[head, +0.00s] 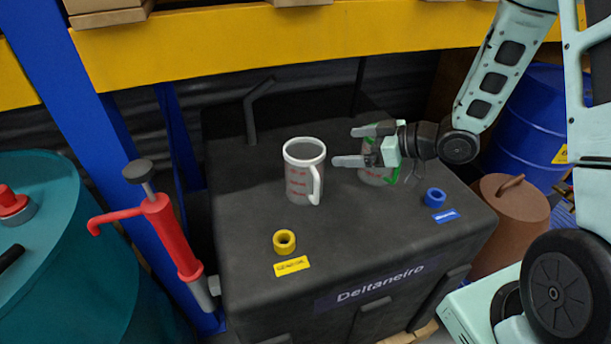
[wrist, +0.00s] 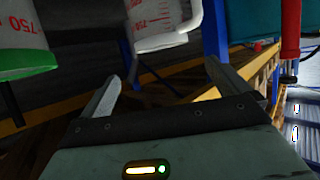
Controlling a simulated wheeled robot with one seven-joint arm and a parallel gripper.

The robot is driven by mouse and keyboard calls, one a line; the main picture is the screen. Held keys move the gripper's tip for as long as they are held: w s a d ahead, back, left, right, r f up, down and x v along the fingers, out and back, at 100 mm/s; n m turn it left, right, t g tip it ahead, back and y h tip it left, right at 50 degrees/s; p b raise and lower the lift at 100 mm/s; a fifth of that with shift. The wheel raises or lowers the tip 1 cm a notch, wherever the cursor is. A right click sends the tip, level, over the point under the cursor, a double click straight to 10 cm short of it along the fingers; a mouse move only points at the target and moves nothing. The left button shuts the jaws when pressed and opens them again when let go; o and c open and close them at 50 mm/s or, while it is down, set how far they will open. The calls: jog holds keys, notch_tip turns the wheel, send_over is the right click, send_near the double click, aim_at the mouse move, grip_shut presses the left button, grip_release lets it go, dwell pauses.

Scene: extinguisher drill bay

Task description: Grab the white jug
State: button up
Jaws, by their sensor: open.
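The white jug (head: 296,190), a translucent measuring jug with a white rim, white handle and red markings, stands upright on the black cabinet top (head: 250,215). My gripper (head: 352,146) is open and empty, to the right of the white jug and apart from it, its fingers pointing left. A second jug with green parts (head: 374,178) stands by my gripper and is partly hidden by it. In the wrist view the white jug (wrist: 158,22) is at top centre, beyond the open fingers (wrist: 162,72). The green-trimmed jug (wrist: 25,38) is at upper left there.
A yellow ring (head: 284,242) and a blue ring (head: 434,197) lie on the cabinet top with labels beside them. A red hand pump (head: 172,235) stands at the cabinet's left. A yellow shelf beam (head: 230,40) crosses behind. The front middle of the top is clear.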

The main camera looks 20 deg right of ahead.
aim_at(310, 150)
jog(key=p+x, duration=0.3)
jog(key=x, duration=0.9)
jog(key=shift+a+f, duration=0.15)
jog(key=shift+f, duration=0.1)
jog(key=c, duration=1.1)
jog(key=shift+o, duration=0.2)
jog(key=shift+r, duration=0.1)
